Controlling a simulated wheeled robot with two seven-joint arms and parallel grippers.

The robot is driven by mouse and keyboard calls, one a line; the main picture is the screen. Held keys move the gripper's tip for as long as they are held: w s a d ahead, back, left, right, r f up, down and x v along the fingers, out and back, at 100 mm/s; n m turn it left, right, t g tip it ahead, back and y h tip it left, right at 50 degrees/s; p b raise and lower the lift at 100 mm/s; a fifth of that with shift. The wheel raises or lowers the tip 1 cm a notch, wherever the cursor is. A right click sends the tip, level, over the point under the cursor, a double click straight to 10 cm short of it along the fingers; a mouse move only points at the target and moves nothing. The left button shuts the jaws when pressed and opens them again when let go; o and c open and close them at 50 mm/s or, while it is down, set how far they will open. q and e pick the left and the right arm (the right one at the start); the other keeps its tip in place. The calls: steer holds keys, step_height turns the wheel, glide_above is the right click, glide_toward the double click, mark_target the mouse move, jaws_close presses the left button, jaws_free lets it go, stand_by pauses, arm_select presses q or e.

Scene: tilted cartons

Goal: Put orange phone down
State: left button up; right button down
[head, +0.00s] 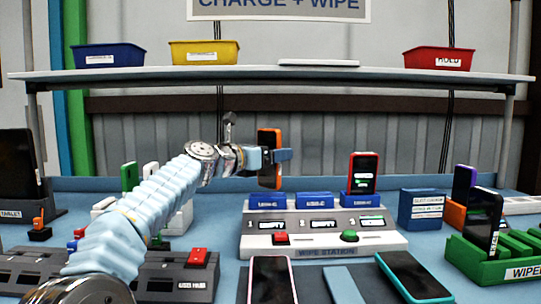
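The orange phone (277,138) is upright in the head view, with a dark face and an orange edge. My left gripper (270,156), with light blue fingers, is shut on it. It is held in the air above the left blue holder (268,201) of the wipe station (322,238). The left and middle blue holders (314,201) have no phone in them. A red-edged phone (363,172) with a lit screen stands in the right blue holder (360,200). My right gripper is not in view.
A pink-edged phone (272,280) and a teal-edged phone (413,276) lie on the mat in front. A green rack (497,262) holding a dark phone stands at right. A USB hub (185,276) is at left. A shelf (290,75) with bins runs behind.

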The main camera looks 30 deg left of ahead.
arm_select(q)
steer(key=shift+f+b, duration=0.35)
steer(key=shift+f, duration=0.25)
steer(key=o, duration=1.1)
steer(key=shift+c, duration=0.2)
steer(key=shift+r, duration=0.15)
steer(key=shift+r+p, duration=0.45)
steer(key=shift+p, duration=0.05)
steer(key=b+v, duration=0.2)
steer(key=v, duration=1)
steer(key=shift+b, duration=0.3)
steer(key=shift+s, duration=0.1)
